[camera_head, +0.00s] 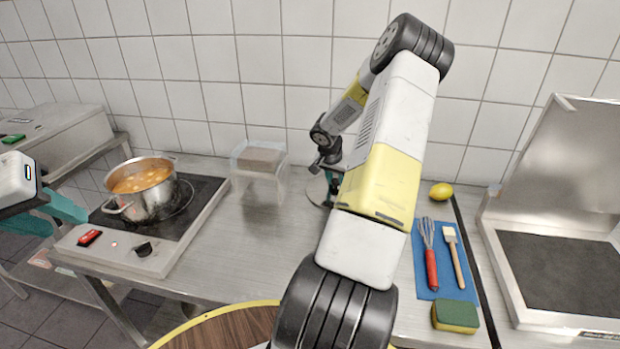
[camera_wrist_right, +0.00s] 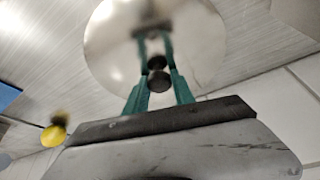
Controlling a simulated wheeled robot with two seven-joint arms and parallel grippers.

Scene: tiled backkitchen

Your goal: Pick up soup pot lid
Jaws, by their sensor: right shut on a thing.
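The soup pot lid (camera_wrist_right: 108,48) is a round, shiny metal disc with a black knob (camera_wrist_right: 158,82), seen in the right wrist view. My right gripper (camera_wrist_right: 157,74) is shut on the knob, with a teal finger on each side. In the head view the lid (camera_head: 314,198) is mostly hidden behind my right arm, at the counter's middle; I cannot tell whether it touches the counter. The soup pot (camera_head: 150,203) stands uncovered on the left cooktop, with orange soup inside. My left gripper (camera_head: 55,215) is open and empty, left of the pot.
A clear container (camera_head: 258,178) stands by the back wall. A round wooden stool top (camera_head: 230,330) is in front.

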